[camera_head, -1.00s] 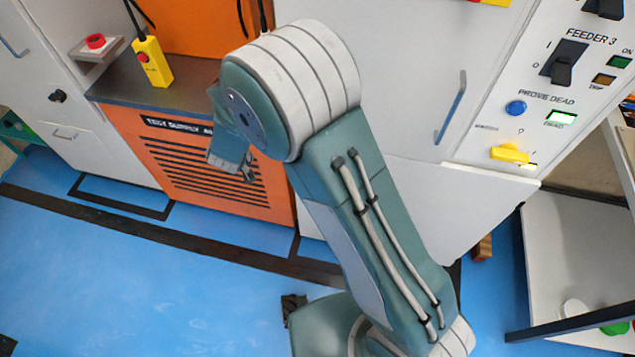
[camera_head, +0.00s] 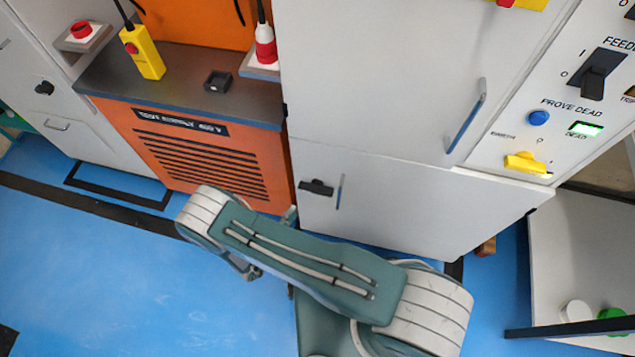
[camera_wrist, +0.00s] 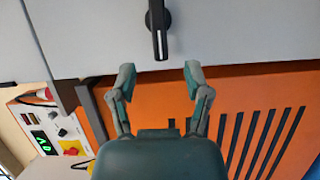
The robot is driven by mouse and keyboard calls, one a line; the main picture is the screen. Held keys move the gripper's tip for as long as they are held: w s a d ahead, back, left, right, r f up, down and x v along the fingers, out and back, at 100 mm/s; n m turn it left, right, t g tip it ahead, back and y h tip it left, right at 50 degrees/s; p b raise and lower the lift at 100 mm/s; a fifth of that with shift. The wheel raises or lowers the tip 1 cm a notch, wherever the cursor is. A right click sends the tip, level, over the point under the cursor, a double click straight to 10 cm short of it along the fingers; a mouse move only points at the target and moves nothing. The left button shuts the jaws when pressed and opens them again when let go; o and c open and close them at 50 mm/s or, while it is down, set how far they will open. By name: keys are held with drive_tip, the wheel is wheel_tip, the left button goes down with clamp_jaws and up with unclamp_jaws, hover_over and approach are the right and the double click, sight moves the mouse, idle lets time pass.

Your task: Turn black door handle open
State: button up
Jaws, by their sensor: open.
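The black door handle (camera_head: 317,187) is on the lower white cabinet door (camera_head: 390,205), beside the orange bench front. Its lever lies nearly level in the head view. In the wrist view the black handle (camera_wrist: 159,32) is at the top middle, its lever pointing down the picture toward my gripper (camera_wrist: 159,72). My gripper is open and empty, its two fingers spread to either side of the lever's line. The lever's end lies just beyond the fingertips, with no contact visible. In the head view my gripper is mostly hidden behind my arm.
The orange bench (camera_head: 200,155) with a slotted front adjoins the door on the left. A blue-grey pull handle (camera_head: 466,122) is on the upper door. A switch panel (camera_head: 560,110) stands at right. Blue floor (camera_head: 90,260) is open at left.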

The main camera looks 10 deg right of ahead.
sight(313, 193)
drive_tip(key=x, duration=1)
drive_tip(key=shift+d, duration=0.6)
drive_tip(key=c, duration=0.8)
